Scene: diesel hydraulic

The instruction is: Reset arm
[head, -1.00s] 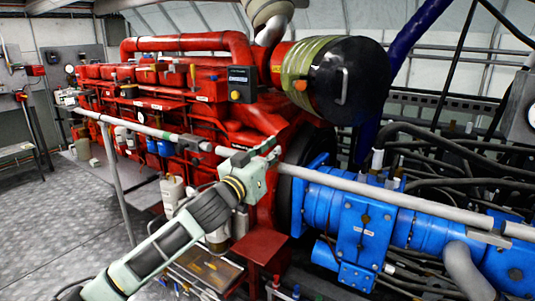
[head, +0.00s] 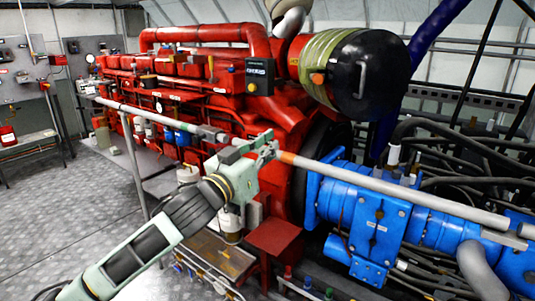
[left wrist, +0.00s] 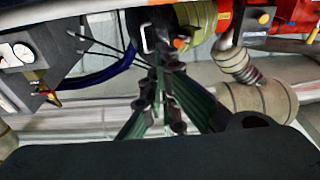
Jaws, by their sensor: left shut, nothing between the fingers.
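My left arm reaches in from the lower left of the head view. Its pale green left gripper (head: 273,147) is in front of the grey handrail and overlaps it in the picture; I cannot tell whether they touch. In the left wrist view the dark green fingers (left wrist: 165,75) come together at their tips, shut with nothing between them. My right gripper is in neither view.
The grey handrail (head: 400,194) crosses in front of the red engine (head: 225,100) and the blue shaft housing (head: 375,225). A black-ended cylinder (head: 375,75) is above. Open metal floor (head: 70,215) lies to the left. A gauge (left wrist: 20,52) shows in the left wrist view.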

